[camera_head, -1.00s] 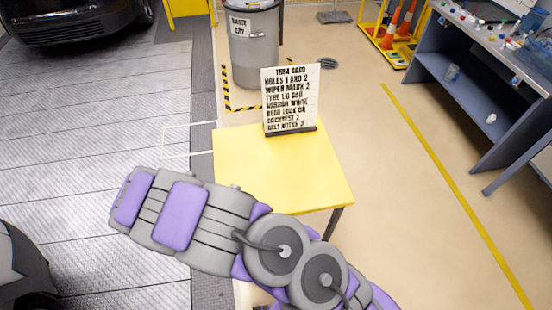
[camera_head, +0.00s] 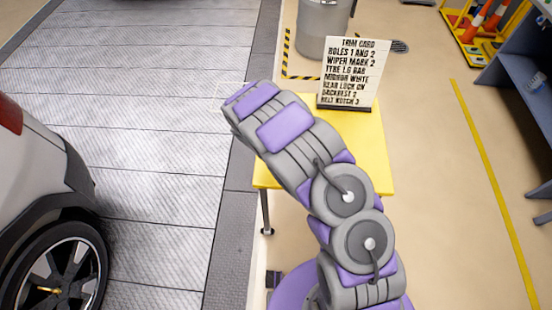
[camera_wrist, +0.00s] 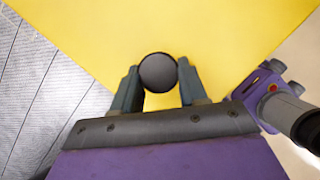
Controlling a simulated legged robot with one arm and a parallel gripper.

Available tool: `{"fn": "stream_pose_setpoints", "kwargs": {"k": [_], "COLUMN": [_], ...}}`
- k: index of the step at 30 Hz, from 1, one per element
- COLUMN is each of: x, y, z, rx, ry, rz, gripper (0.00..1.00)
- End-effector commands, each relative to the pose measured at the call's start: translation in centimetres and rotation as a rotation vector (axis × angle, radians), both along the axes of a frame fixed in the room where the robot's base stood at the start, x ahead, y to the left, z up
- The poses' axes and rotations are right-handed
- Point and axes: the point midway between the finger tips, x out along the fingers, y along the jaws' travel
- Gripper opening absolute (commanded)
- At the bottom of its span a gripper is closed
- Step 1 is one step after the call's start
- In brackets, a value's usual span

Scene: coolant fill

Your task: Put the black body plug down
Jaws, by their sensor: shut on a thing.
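The black body plug (camera_wrist: 158,73) is a round dark disc between the fingertips of my gripper (camera_wrist: 158,82) in the wrist view. My gripper is shut on it. Yellow fills the view behind the plug, which is the top of the yellow table (camera_head: 375,165). I cannot tell how far the plug is above the table. In the head view my arm hides the gripper's fingers and the plug.
A trim card (camera_head: 350,72) stands on the table's far side. A grey bin (camera_head: 322,28) is behind it. A car (camera_head: 35,190) is at the left on the grey floor plates (camera_head: 150,130). A blue-grey workbench (camera_head: 515,60) is at the right.

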Motion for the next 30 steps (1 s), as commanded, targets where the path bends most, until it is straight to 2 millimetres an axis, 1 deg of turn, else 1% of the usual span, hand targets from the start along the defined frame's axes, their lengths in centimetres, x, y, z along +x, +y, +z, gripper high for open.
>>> {"fn": "stream_pose_setpoints", "kwargs": {"k": [2,7,9,15,16,23,30], "x": [0.0,0.0,0.0,0.0,0.0,0.0,0.0], "y": [0.0,0.1,0.1,0.1,0.1,0.1,0.1], "z": [-0.6,-3.0,-3.6,-3.6,-3.5,-3.5,-3.5], "rx": [-0.001,-0.002,-0.001,0.002,0.002,0.002,0.002], "ry": [0.001,0.001,0.002,0.001,0.001,0.000,0.000], "rz": [-0.001,0.000,-0.001,-0.001,-0.001,-0.001,-0.001], "gripper": [0.16,0.16,0.16,0.16,0.46,0.68,0.69]}}
